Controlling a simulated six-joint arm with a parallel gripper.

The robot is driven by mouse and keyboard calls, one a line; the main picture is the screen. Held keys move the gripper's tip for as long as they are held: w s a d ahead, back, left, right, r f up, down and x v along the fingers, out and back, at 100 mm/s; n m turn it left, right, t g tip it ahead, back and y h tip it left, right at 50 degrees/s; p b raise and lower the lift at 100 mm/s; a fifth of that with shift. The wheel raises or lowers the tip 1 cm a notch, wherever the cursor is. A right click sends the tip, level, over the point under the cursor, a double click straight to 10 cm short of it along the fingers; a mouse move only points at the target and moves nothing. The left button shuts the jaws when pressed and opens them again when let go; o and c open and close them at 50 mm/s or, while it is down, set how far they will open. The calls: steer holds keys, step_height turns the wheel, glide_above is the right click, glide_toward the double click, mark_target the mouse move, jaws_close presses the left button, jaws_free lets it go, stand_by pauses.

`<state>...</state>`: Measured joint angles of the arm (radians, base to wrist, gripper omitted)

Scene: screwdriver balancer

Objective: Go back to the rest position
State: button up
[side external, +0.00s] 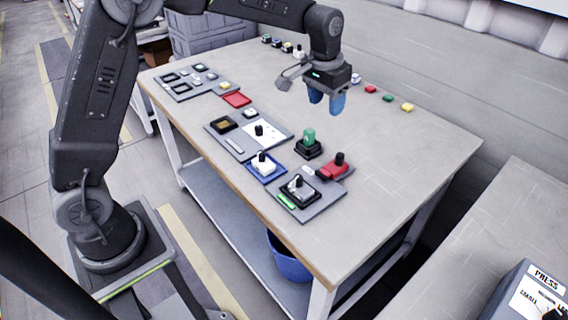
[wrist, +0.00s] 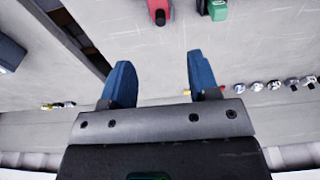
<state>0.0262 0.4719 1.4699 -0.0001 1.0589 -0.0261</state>
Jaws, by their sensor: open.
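My gripper (side external: 326,104) hangs above the far right part of the grey worktable (side external: 400,148), with its two blue fingers pointing down. The fingers are apart and nothing is between them. The wrist view also shows the open gripper (wrist: 160,75) with bare space between its fingers. No object touches the gripper in either view.
A green-topped block (side external: 308,142) on a black base, a red block with a black knob (side external: 335,168), a blue tray (side external: 259,174) and grey fixture plates (side external: 327,199) stand toward the front. Small coloured blocks (side external: 388,97) line the back. The table's right end is clear.

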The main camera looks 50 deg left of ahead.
steer(key=s+r+t, duration=0.1)
steer(key=s+r, duration=0.2)
steer(key=s, duration=0.4)
steer(key=s+a+r+t, duration=0.1)
steer(key=s+r, duration=0.2)
steer(key=s, duration=0.4)
steer(key=s+r+t, duration=0.1)
steer(key=s+r, duration=0.2)
steer(key=s, duration=0.5)
steer(key=s+f+t, duration=0.1)
steer(key=s+f, duration=0.2)
steer(key=s, duration=0.5)
steer(key=shift+a, duration=0.15)
